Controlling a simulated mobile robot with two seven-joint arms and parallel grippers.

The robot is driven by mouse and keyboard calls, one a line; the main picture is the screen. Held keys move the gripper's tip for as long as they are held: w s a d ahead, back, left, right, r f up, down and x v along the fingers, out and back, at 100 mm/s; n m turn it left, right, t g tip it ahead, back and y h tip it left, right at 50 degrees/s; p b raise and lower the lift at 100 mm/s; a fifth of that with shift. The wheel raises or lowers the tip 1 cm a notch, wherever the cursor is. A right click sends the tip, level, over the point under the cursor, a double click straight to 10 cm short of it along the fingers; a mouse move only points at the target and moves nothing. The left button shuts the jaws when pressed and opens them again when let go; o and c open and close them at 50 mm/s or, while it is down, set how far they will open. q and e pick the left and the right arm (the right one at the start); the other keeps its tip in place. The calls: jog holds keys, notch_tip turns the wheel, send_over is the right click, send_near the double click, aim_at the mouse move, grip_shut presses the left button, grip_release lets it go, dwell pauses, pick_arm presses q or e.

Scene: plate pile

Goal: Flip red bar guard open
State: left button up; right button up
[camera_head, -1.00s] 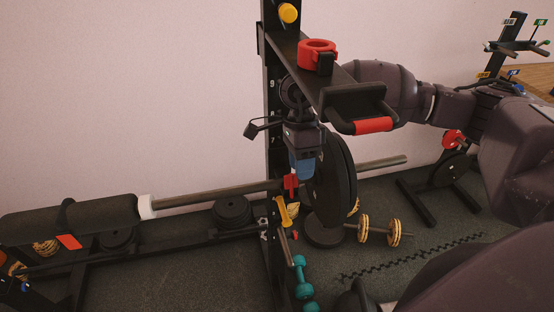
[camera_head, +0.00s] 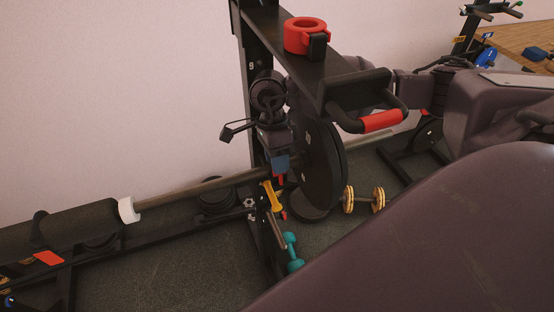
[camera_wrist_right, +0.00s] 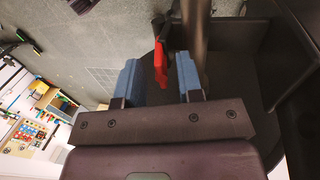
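In the head view my right gripper (camera_head: 279,163) points down at the rack post by the weight plate. Only a little red shows under it there, so the guard is mostly hidden. My left gripper is not in view.
A large black weight plate (camera_head: 321,166) stands right of my right gripper. A black shelf (camera_head: 272,38) with a red collar (camera_head: 305,36) and a red-grip handle (camera_head: 381,121) hangs above. The long barbell (camera_head: 192,190) runs left.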

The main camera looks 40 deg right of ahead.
jog(key=shift+f, duration=0.35)
jog(key=shift+c, duration=0.3)
grip_shut()
